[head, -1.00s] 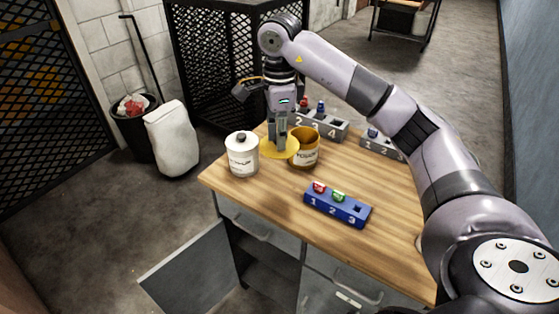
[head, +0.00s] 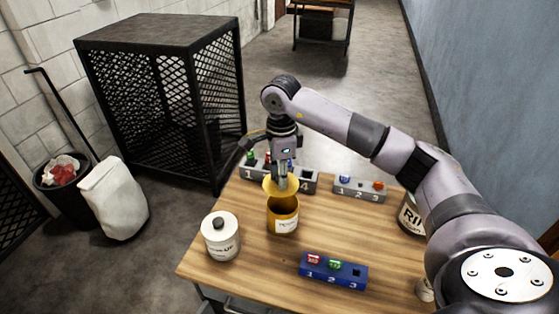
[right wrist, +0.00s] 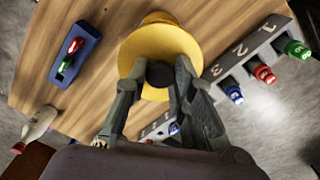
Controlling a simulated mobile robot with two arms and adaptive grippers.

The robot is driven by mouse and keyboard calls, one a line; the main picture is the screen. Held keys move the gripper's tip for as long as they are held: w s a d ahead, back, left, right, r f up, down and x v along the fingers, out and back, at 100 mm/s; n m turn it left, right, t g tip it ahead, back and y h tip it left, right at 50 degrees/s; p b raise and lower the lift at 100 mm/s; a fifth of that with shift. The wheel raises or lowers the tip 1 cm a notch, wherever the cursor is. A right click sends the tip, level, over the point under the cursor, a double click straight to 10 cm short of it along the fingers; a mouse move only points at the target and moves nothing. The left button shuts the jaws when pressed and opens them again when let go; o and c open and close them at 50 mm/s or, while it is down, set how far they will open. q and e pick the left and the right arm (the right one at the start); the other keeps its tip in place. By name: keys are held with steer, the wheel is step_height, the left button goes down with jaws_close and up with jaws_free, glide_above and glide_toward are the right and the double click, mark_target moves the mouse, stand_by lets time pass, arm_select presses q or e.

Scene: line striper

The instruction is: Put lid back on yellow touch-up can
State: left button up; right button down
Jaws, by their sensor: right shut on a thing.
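The yellow touch-up can (head: 283,221) stands upright on the wooden table, its open top facing up. My right gripper (head: 283,182) points down and is shut on the yellow lid (head: 269,188). It holds the lid over the back part of the can's mouth; the front of the dark opening still shows below it. In the right wrist view the fingers (right wrist: 158,82) grip the lid's dark knob, and the yellow lid (right wrist: 160,45) hides most of the can. Whether lid and rim touch I cannot tell. My left gripper is not in view.
A white can (head: 220,240) with a dark knob stands to the left. A blue numbered block (head: 334,272) lies in front. Grey numbered blocks, one at right (head: 359,190), lie behind. A large labelled can (head: 410,216) stands at right. Table between yellow can and blue block is clear.

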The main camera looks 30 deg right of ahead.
steer(key=shift+d, duration=0.2)
steer(key=shift+d+f, duration=0.1)
steer(key=shift+f, duration=0.15)
steer(key=shift+s+f, duration=0.1)
steer(key=shift+f, duration=0.05)
steer(key=shift+s+f+b, duration=0.1)
steer(key=shift+f+b, duration=0.1)
steer(key=shift+b, duration=0.15)
steer(key=shift+f, duration=0.4)
step_height(320, 180, down, 4)
steer(key=b, duration=0.3)
steer(key=shift+f, duration=0.15)
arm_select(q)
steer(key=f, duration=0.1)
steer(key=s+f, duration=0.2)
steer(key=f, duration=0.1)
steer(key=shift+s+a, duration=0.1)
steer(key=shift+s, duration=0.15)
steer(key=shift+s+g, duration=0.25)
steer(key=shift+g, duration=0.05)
